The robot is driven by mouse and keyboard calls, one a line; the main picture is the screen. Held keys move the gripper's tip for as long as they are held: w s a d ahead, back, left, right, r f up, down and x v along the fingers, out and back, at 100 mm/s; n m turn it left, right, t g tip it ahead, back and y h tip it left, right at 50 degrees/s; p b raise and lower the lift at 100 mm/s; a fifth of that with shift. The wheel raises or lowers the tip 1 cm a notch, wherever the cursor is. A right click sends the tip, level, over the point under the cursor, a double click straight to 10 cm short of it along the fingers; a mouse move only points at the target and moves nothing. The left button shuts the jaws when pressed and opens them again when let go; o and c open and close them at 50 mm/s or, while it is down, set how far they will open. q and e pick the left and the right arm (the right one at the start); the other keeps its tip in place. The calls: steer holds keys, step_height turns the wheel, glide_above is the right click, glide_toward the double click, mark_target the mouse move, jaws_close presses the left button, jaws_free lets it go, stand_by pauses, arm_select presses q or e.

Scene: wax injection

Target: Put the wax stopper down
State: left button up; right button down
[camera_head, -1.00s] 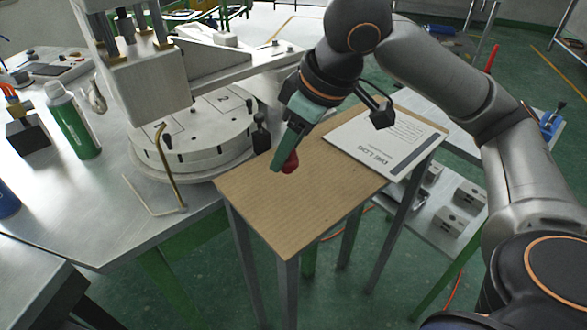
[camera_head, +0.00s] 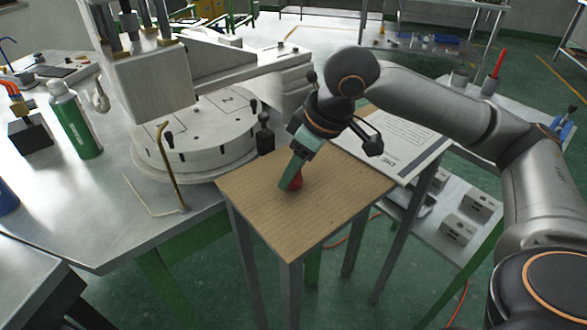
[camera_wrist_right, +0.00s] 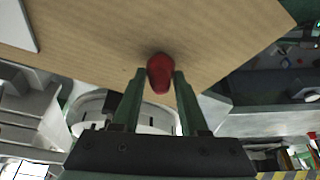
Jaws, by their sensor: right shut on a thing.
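The red wax stopper (camera_head: 296,181) is between the fingers of my right gripper (camera_head: 288,181), low over the brown board top of the small table (camera_head: 322,215). In the right wrist view the red stopper (camera_wrist_right: 160,72) sits between the two green fingertips of my right gripper (camera_wrist_right: 158,82), which are shut on it. I cannot tell whether the stopper touches the board. My left gripper is not in view.
A white booklet (camera_head: 400,142) lies on the board's far right part. The round white turntable (camera_head: 205,135) of the machine stands left of the board. A bent brass rod (camera_head: 170,168) and a green bottle (camera_head: 74,120) are further left. The board's front is clear.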

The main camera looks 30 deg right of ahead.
steer(key=c, duration=0.6)
jaws_free()
steer(key=shift+f, duration=0.1)
steer(key=shift+o, duration=0.8)
arm_select(q)
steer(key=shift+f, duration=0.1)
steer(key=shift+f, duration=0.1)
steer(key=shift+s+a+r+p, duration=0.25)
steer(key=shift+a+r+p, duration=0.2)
steer(key=shift+p, duration=0.3)
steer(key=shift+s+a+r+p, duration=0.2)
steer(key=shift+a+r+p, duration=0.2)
steer(key=shift+p, duration=0.3)
arm_select(e)
steer(key=v, duration=1.2)
